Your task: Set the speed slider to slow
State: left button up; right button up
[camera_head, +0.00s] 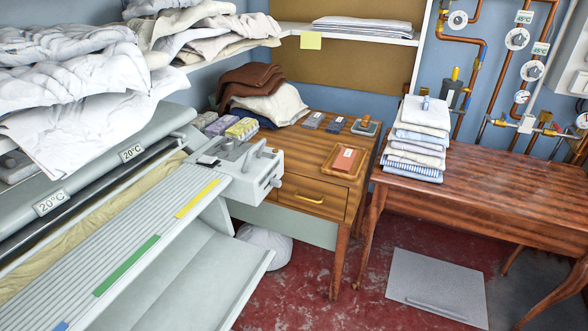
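The rotary ironer (150,215) fills the left side, with a long grey ribbed feed board and a yellowish cloth along its roller. A grey control box (250,178) sits at its far right end, with small knobs and a lever-like part on top. A small dark part (208,161) lies beside the box. I cannot make out which part is the speed slider, nor its setting. Yellow (197,198), green (127,265) and blue (61,326) strips mark the board. Neither of my grippers is in view.
White linen (75,95) is heaped above the ironer. A wooden cabinet (310,160) stands behind the control box. A reddish wooden table (500,190) with a folded stack (418,140) is at right. A grey mat (437,285) lies on the red floor.

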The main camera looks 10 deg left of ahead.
aim_at(277, 183)
jog(key=i+l, duration=0.3)
jog(key=i, duration=0.15)
jog(key=i+l, duration=0.3)
jog(key=i, duration=0.2)
jog(key=j+u, duration=0.05)
